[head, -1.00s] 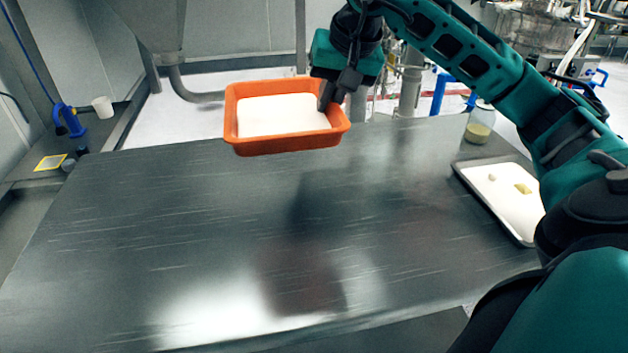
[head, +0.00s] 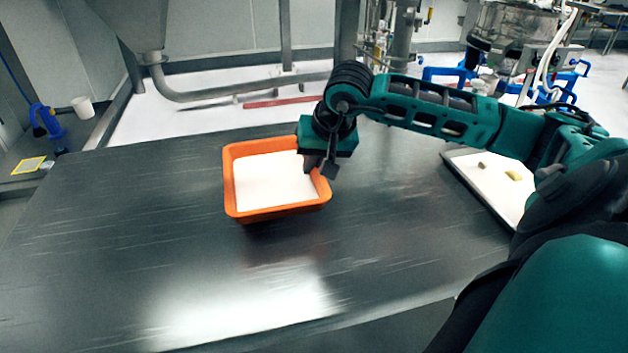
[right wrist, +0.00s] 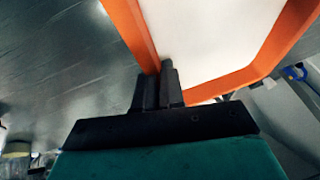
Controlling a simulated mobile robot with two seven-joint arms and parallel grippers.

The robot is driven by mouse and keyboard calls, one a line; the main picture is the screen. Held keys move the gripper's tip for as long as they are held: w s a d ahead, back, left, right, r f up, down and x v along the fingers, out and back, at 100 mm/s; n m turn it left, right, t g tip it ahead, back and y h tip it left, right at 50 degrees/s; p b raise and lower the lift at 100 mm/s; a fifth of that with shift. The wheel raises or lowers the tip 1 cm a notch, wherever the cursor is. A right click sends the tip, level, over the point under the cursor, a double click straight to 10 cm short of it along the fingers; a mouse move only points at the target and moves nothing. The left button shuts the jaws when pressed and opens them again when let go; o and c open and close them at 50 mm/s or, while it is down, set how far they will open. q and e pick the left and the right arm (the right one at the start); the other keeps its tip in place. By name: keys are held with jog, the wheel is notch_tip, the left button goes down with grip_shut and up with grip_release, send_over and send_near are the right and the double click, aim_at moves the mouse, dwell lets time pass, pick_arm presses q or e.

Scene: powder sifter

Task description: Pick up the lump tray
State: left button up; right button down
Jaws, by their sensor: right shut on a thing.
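An orange tray (head: 230,185) with white contents is over the middle of the dark table in the head view. My right gripper (head: 318,168) is shut on its right rim. In the right wrist view, the fingers (right wrist: 158,85) pinch the orange wall (right wrist: 130,28). A dark shadow lies under the tray's front edge; whether it touches the table I cannot tell. A shallow pale tray (head: 492,192) with a few small yellowish and dark lumps lies at the table's right side, partly behind my right arm. My left gripper is not in view.
The dark metal table (head: 130,250) is clear to the left and in front. A steel hopper (head: 135,20) and pipe stand behind it. A white cup (head: 83,107) and a blue clamp-like item (head: 45,120) are at the far left. Machinery stands at the back right.

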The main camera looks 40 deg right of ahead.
aim_at(314, 180)
jog(key=shift+f, duration=2.05)
jog(key=shift+f+b, duration=0.2)
jog(key=shift+b, duration=0.15)
jog(key=c, duration=1.2)
grip_release()
jog(key=shift+c, duration=0.2)
